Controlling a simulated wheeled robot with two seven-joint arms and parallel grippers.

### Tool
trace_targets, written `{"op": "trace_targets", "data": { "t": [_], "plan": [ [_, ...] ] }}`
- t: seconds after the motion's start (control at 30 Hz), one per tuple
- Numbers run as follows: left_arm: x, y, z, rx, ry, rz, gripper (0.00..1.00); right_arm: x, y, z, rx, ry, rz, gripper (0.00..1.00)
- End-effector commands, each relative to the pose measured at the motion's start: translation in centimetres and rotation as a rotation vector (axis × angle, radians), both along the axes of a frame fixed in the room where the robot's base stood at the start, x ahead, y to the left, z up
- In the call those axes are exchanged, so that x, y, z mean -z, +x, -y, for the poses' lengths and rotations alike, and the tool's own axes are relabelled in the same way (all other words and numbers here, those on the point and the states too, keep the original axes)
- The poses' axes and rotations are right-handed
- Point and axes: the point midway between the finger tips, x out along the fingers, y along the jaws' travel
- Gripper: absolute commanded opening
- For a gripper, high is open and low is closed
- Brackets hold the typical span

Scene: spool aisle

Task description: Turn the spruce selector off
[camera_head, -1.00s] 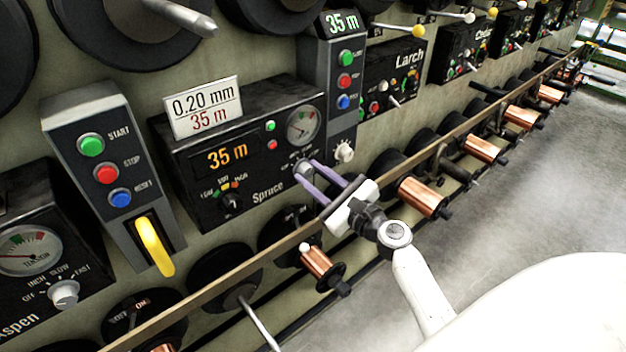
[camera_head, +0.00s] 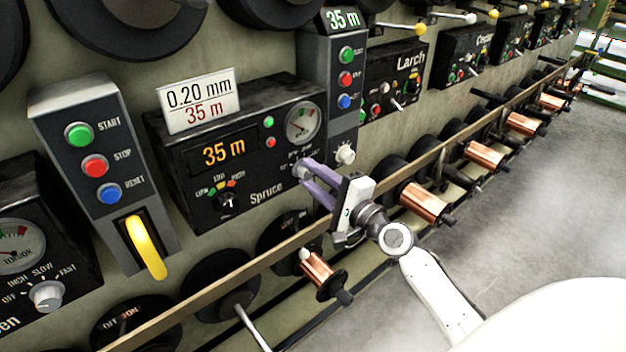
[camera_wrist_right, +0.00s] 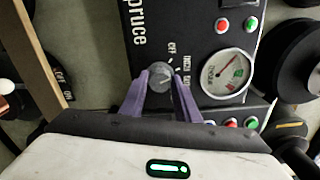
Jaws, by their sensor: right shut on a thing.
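The Spruce panel (camera_head: 262,168) is a black box with an orange "35 m" display and a round gauge. Its selector (camera_wrist_right: 160,76) is a grey knob at the panel's lower right, with OFF and INCH printed around it in the wrist view. My right gripper (camera_head: 304,178) has its purple fingers closed around this knob, one on each side, and it also shows in the wrist view (camera_wrist_right: 160,84). The fingers partly cover the knob and its labels in the head view, and I cannot tell which mark it points to. My left gripper is not in view.
A grey button box (camera_head: 103,170) with a yellow handle (camera_head: 146,248) stands left of the panel. A second button box (camera_head: 334,90) stands to its right. A long rail (camera_head: 215,287) and copper spools (camera_head: 422,202) run below. The floor at right is clear.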

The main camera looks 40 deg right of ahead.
Motion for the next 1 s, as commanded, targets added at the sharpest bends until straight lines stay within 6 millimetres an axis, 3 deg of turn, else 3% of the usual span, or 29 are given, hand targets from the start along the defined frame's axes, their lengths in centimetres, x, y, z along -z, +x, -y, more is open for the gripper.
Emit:
{"op": "trace_targets", "data": {
  "t": [0.5, 1.0],
  "plan": [
    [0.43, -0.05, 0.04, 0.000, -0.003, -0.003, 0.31, 0.13, -0.05, 0.02, -0.002, -0.425, 0.031, 0.07],
    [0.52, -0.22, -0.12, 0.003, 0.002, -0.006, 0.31, 0.15, -0.04, 0.02, -0.001, -0.572, 0.042, 0.07]
  ]
}}
